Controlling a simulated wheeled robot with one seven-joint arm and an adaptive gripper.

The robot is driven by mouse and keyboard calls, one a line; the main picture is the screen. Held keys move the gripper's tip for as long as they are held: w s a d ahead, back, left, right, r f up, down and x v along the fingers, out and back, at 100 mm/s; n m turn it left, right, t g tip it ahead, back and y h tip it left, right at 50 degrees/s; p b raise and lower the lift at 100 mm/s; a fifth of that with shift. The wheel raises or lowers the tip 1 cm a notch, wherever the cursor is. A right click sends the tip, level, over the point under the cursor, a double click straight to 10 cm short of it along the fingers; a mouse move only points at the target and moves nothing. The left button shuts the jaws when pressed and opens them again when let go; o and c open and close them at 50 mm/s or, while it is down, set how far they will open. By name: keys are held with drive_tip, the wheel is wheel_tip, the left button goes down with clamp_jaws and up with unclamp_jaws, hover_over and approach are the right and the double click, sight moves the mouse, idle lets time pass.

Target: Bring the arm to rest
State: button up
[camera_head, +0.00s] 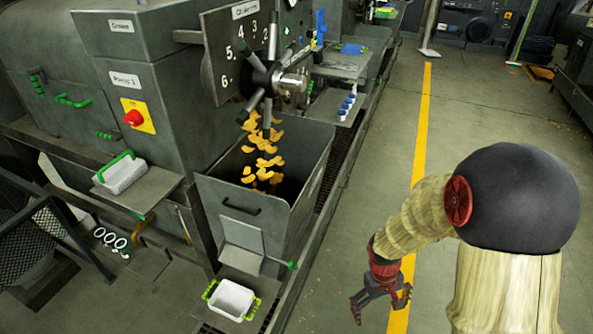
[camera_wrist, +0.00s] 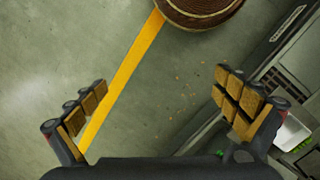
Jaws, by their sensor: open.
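My gripper (camera_head: 382,300) hangs low at the end of my folded arm, over the floor beside the yellow line (camera_head: 421,130). Its jaws are apart with nothing between them. In the wrist view, the open fingers (camera_wrist: 165,108) stand at left and right, with bare floor and part of the yellow line (camera_wrist: 125,75) below them. My gripper is apart from the machine on the left.
A screw expeller (camera_head: 150,60) with a red button (camera_head: 133,118) stands at left. Orange pieces fall into its grey bin (camera_head: 310,165). A white green-handled container (camera_head: 232,299) sits in front; another (camera_head: 122,174) rests on a shelf. The aisle floor (camera_head: 480,110) is clear.

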drive_tip(key=s+a+r+m+t, duration=0.1)
drive_tip(key=s+r+t, duration=0.1)
drive_tip(key=r, duration=0.8)
drive_tip(key=s+a+r+m+t+y, duration=0.1)
drive_tip(key=s+r, duration=0.3)
drive_tip(key=r, duration=0.7)
drive_tip(key=s+a+r+t, duration=0.3)
drive_tip(key=s+r+t, duration=0.1)
drive_tip(key=r, duration=0.7)
drive_tip(key=shift+m+y, duration=0.3)
drive_tip(key=shift+m, duration=0.1)
drive_tip(key=shift+a, duration=0.15)
drive_tip(key=shift+c, duration=0.7)
